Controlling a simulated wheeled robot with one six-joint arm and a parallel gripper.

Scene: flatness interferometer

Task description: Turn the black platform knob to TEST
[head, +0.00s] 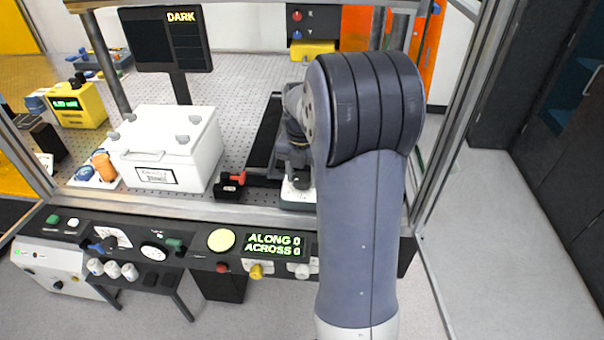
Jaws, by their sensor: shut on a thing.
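My gripper (298,172) points down behind my raised arm, at the right of the bench inside the frame. It is small and partly hidden by my arm, and its jaws are shut on a dark part that appears to be the black platform knob. A white base (297,198) shows just below the jaws. The knob's pointer and any TEST marking cannot be made out. The display screen (170,42) at the back reads DARK. The front panel readout (273,244) shows ALONG 0 and ACROSS 0.
A white box (205,160) stands on the perforated bench left of my gripper, with a red and black block (231,183) between them. A yellow meter (80,104) stands at the far left. A metal frame post (455,110) rises at the right. The floor right of it is clear.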

